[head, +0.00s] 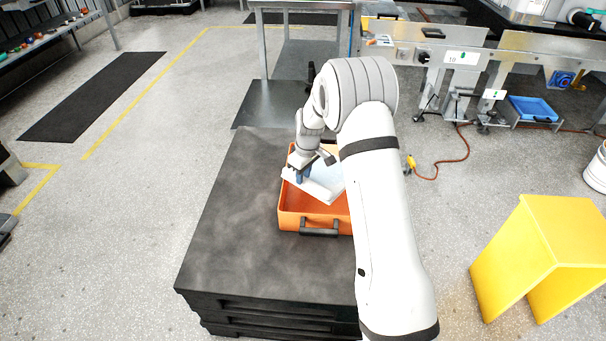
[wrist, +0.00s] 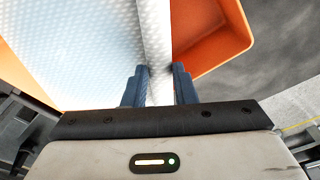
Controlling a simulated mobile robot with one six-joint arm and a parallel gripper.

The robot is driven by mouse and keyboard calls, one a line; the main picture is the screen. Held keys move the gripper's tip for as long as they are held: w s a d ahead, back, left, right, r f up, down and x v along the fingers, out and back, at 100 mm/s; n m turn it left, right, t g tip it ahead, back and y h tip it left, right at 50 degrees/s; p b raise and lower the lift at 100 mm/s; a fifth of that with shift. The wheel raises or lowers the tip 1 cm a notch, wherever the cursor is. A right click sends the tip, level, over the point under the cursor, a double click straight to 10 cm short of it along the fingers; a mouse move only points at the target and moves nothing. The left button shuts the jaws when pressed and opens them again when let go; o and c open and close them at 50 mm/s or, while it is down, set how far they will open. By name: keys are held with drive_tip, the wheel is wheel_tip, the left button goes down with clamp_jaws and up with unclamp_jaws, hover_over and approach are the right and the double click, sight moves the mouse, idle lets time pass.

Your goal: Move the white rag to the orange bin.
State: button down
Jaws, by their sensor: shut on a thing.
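The white rag (head: 322,184) is in my gripper (head: 301,177), over the orange bin (head: 297,221). In the wrist view the rag (wrist: 80,45) hangs as a dimpled white sheet, and a fold of it runs between the two blue fingers of my gripper (wrist: 159,85). The orange bin (wrist: 205,45) shows behind and beside the rag. The bin stands on a black pallet stack, with a dark handle on its near side. My arm hides the bin's right part. I cannot tell whether the rag touches the bin's floor or walls.
The black pallet stack (head: 235,220) has bare top to the left of the bin. A yellow stand (head: 545,245) is on the floor at right. A metal table (head: 300,60) stands behind. A blue tray (head: 533,108) is far right.

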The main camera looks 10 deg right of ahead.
drive_tip(key=shift+f, duration=0.2)
idle(0.3)
drive_tip(key=shift+r, duration=0.2)
idle(0.5)
drive_tip(key=shift+f, duration=0.25)
drive_tip(key=shift+r, duration=0.15)
idle(0.7)
idle(1.0)
drive_tip(key=shift+f+b, duration=0.3)
drive_tip(key=shift+b, duration=0.1)
drive_tip(key=shift+r, duration=0.3)
